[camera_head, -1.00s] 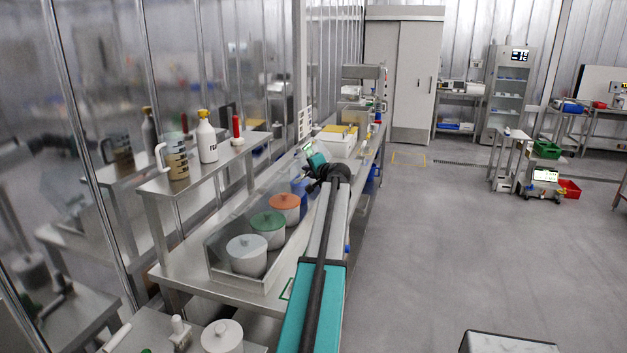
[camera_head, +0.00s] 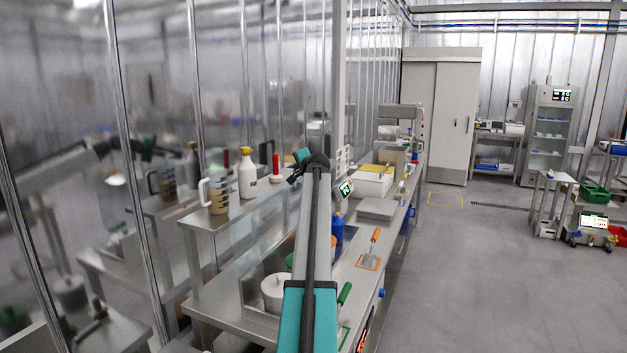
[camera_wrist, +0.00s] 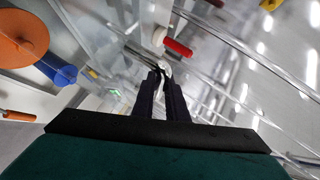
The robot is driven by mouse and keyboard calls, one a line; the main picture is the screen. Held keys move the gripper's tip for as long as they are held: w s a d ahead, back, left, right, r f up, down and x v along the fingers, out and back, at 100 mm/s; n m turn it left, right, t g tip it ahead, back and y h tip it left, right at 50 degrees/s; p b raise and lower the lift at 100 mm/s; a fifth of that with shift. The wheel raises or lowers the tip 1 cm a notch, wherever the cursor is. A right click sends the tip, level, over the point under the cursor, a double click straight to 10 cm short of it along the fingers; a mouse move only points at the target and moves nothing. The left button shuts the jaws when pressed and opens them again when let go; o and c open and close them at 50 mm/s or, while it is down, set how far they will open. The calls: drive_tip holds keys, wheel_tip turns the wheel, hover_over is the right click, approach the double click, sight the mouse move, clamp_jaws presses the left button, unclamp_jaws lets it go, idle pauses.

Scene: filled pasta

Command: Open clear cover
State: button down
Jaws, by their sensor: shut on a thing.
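The clear cover (camera_head: 262,238) is a see-through panel tilted steeply up over the steel tray (camera_head: 258,318) on the bench, hard to make out against the steel and glass. My gripper (camera_head: 297,168) is high beside the shelf, at the cover's upper edge, its fingers partly hidden by the arm. In the wrist view my gripper (camera_wrist: 161,76) has its dark fingers close together, shut on the cover's edge. A white pot (camera_head: 275,292) shows in the tray; the other pots are mostly hidden behind my arm. An orange lid (camera_wrist: 20,38) shows in the wrist view.
The raised shelf left of the gripper holds a jug (camera_head: 217,196), a white bottle (camera_head: 247,176) and a red-handled item (camera_head: 276,166). A blue bottle (camera_head: 337,232) and a spatula (camera_head: 372,250) are right of my arm.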

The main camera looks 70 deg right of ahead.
drive_tip(key=w+g, duration=0.1)
drive_tip(key=w, duration=0.5)
drive_tip(key=shift+w+n+p, duration=0.3)
drive_tip(key=shift+w+n, duration=0.1)
drive_tip(key=c, duration=1.8)
unclamp_jaws()
drive_tip(key=shift+s, duration=0.1)
